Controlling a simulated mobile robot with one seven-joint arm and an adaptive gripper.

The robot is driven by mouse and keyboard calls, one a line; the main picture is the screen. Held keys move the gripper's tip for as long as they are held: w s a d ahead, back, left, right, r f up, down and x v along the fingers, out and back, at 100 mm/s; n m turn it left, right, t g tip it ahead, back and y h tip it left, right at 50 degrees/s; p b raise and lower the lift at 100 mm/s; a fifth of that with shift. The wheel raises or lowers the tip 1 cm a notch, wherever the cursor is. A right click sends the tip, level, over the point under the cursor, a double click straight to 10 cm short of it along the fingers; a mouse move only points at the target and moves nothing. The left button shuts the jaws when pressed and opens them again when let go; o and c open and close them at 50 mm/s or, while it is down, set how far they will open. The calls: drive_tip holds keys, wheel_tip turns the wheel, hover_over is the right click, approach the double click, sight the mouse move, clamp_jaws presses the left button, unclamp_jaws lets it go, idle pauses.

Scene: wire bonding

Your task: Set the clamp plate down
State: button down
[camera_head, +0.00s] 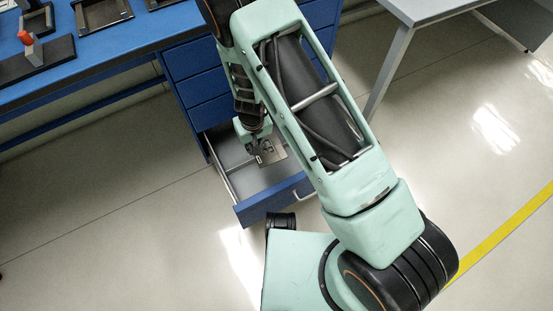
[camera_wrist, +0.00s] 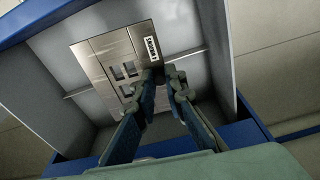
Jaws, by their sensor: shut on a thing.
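The clamp plate (camera_wrist: 118,60) is a flat metal plate with several small square openings and a small white label with dark marks. In the wrist view it is in the open drawer (camera_wrist: 48,78), over the grey drawer floor. My gripper (camera_wrist: 160,78) is shut on the plate's edge near the label. In the head view the plate (camera_head: 268,155) shows small inside the drawer, with my gripper (camera_head: 257,152) at its left side. I cannot tell whether the plate touches the drawer floor.
The drawer belongs to a blue cabinet (camera_head: 192,58) under a blue workbench (camera_head: 110,38). Drawer walls and the blue front (camera_head: 272,201) stand around my gripper. Dark trays and a red-topped item (camera_head: 27,40) sit on the bench. A grey table (camera_head: 425,10) stands at upper right.

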drive_tip(key=s+f+n+b, duration=0.1)
drive_tip(key=s+f+b, duration=0.3)
drive_tip(key=f, duration=0.7)
drive_tip(key=b, duration=0.5)
approach(281, 169)
drive_tip(key=shift+s+a+f, duration=0.1)
drive_tip(key=shift+a+f, duration=0.3)
drive_tip(key=shift+f, duration=0.15)
drive_tip(key=shift+w+d+f, duration=0.2)
drive_tip(key=shift+d+f, duration=0.05)
drive_tip(key=shift+f, duration=0.2)
drive_tip(key=shift+w+d+f+b, duration=0.15)
drive_tip(key=shift+f+b, duration=0.35)
drive_tip(key=shift+f, duration=1.1)
drive_tip(key=shift+f, duration=0.15)
drive_tip(key=c, duration=2)
unclamp_jaws()
